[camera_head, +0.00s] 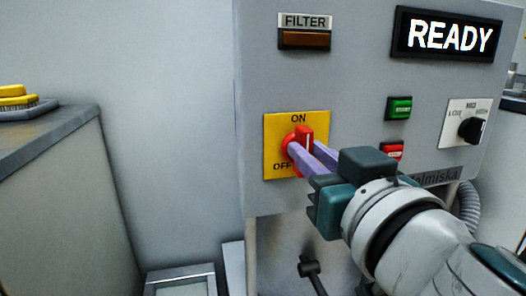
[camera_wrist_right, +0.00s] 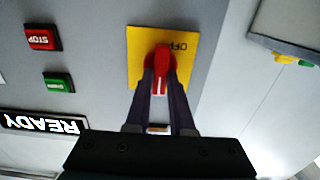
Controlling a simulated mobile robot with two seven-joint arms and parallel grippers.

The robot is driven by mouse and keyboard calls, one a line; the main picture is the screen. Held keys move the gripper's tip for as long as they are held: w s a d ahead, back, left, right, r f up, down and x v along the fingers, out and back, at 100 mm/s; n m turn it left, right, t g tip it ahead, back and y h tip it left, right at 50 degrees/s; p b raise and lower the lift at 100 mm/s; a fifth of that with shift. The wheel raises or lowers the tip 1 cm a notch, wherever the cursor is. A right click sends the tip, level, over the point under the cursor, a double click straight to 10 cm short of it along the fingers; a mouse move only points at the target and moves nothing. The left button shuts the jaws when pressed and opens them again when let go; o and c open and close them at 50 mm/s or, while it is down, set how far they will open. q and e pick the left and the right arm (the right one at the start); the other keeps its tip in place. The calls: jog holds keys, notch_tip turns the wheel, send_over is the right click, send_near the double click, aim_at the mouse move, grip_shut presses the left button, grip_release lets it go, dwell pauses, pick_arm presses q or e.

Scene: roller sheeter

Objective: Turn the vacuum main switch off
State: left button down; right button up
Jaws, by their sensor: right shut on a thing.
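The vacuum main switch is a red rotary knob (camera_head: 306,136) on a yellow plate (camera_head: 283,122) marked ON above and OFF below, on the front of a grey control cabinet. The knob's handle and its white mark stand upright, toward ON. My right gripper (camera_head: 300,147) reaches in from the lower right, its purple fingers shut on the knob. In the right wrist view the red knob (camera_wrist_right: 160,68) sits between the two fingertips, with the yellow plate (camera_wrist_right: 137,45) around it and OFF at the top. My left gripper is not in view.
The cabinet carries a lit READY display (camera_head: 446,36), a FILTER indicator (camera_head: 304,39), a green button (camera_head: 399,108), a red button (camera_head: 393,152) partly behind my gripper, and a black selector knob (camera_head: 471,129). A counter (camera_head: 45,133) with yellow items stands left.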

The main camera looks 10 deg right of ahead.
grip_shut()
jog(key=shift+a+f+n+p, duration=0.1)
jog(key=shift+n+p, duration=0.35)
jog(key=shift+n, duration=2.55)
jog(key=shift+a+f+n+p, duration=0.1)
jog(key=shift+n+p, duration=0.3)
jog(key=shift+n, duration=2.6)
jog(key=shift+a+f+n+p, duration=0.1)
jog(key=shift+n+p, duration=0.35)
jog(key=shift+n, duration=2.55)
